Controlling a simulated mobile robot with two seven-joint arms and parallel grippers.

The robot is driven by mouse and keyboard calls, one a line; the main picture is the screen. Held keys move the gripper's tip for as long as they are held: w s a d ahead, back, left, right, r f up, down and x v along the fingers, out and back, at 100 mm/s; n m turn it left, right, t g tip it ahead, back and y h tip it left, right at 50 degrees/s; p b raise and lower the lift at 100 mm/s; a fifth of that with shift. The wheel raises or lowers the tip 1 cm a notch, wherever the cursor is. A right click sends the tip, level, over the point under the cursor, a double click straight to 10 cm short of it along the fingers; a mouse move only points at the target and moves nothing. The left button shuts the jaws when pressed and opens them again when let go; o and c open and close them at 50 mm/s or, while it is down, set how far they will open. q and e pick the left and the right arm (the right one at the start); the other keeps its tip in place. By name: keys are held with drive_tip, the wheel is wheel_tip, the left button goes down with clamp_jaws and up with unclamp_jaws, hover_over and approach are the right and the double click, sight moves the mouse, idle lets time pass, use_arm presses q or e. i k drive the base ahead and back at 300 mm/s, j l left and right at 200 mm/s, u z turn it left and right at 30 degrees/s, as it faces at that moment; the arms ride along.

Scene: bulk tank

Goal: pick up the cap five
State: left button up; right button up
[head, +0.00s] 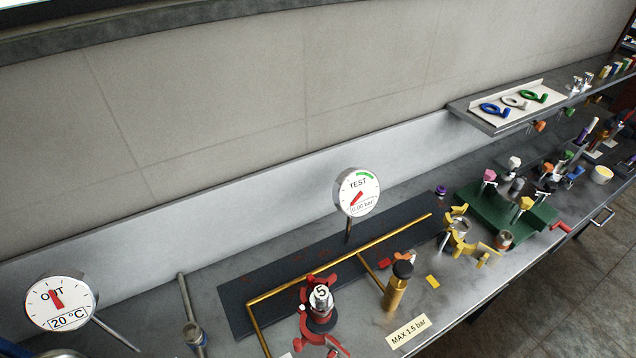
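The cap marked 5 (320,296) is a small silver cap with a white top and a black number. It sits at the lower middle of the head view, on a dark, upright fitting. Red clamp-like parts (305,325) lie around it, and I cannot tell whether they touch the cap. The brass pipe (290,287) runs just behind it. Neither of my grippers shows in this view.
A brass cylinder with a black top (396,290) stands right of the cap. The TEST gauge (356,192) rises behind, and the OUT gauge (60,303) is at left. A green stand (500,213) with several fittings is at right. A shelf (490,122) overhangs the far right.

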sight(321, 299)
drive_tip(key=i+l+u, duration=0.15)
drive_tip(key=l+u, duration=0.15)
drive_tip(key=u, duration=0.15)
drive_tip(key=i+l+u, duration=0.1)
drive_tip(key=l+u, duration=0.6)
drive_tip(key=u, duration=0.15)
drive_tip(key=l+u, duration=0.85)
drive_tip(key=j, duration=0.1)
